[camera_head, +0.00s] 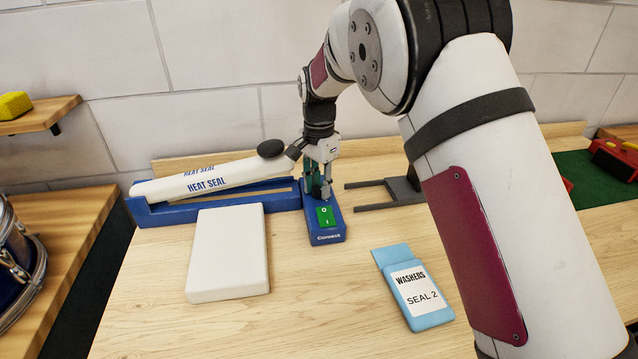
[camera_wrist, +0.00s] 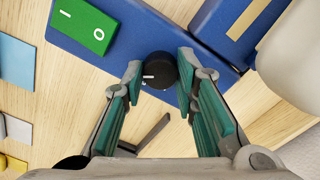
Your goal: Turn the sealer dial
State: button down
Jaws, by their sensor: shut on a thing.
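The heat sealer has a blue base (camera_head: 215,208) and a raised white arm (camera_head: 215,179) marked HEAT SEAL. In the wrist view its black dial (camera_wrist: 161,71) sits on the blue housing, with a short white mark pointing left. My gripper (camera_wrist: 160,72) is shut on the dial, one green-padded finger on each side.
A blue pouch (camera_head: 413,286) labelled WASHERS, SEAL 2 lies at front right. A white block (camera_head: 229,254) lies in front of the sealer. A dark forked stand (camera_head: 391,193) is close to the right of my gripper. The front middle of the bench is clear.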

aim_at(319, 188)
jog(key=shift+a+m, duration=0.1)
jog(key=shift+m, duration=0.4)
jog(key=c, duration=1.2)
grip_release()
jog(key=shift+c, duration=0.2)
notch_tip(319, 188, up, 12)
